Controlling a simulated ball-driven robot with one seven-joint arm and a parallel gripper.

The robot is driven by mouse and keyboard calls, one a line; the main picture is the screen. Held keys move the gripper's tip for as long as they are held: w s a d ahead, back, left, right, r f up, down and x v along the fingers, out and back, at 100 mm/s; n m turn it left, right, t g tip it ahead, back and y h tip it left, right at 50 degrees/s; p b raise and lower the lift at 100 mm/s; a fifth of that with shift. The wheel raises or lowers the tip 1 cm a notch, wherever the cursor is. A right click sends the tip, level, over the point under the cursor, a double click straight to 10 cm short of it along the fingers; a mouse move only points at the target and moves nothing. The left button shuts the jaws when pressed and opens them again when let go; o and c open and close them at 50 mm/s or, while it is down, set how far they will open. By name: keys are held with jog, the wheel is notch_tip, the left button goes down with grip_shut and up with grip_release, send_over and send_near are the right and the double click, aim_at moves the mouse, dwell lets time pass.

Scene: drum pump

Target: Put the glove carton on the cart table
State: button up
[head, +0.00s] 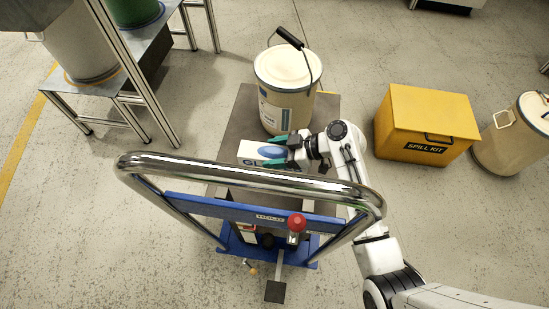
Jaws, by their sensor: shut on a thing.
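The glove carton (256,155) is a small white box with blue and teal print, near the middle of the head view. My gripper (279,150) comes in from the right and is shut on the carton, its fingers covering the carton's right end. The cart table (241,118) is a dark grey flat top behind a chrome push handle. The carton is over the table's near left part, in front of the pail; I cannot tell whether it touches the top.
A cream pail (287,88) with a black-grip handle stands on the cart table. The chrome handle (250,170) crosses in front. A yellow spill kit box (425,120) and another pail (515,135) stand at right. A metal stand (100,100) with drums is at left.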

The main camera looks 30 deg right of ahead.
notch_tip(320, 180, down, 4)
jog(key=shift+r+b, duration=0.15)
jog(key=shift+b, duration=0.4)
jog(key=o, duration=1.3)
jog(key=shift+d, duration=0.1)
jog(key=p+v, duration=0.2)
jog(key=v, duration=1)
jog(key=shift+s, duration=0.1)
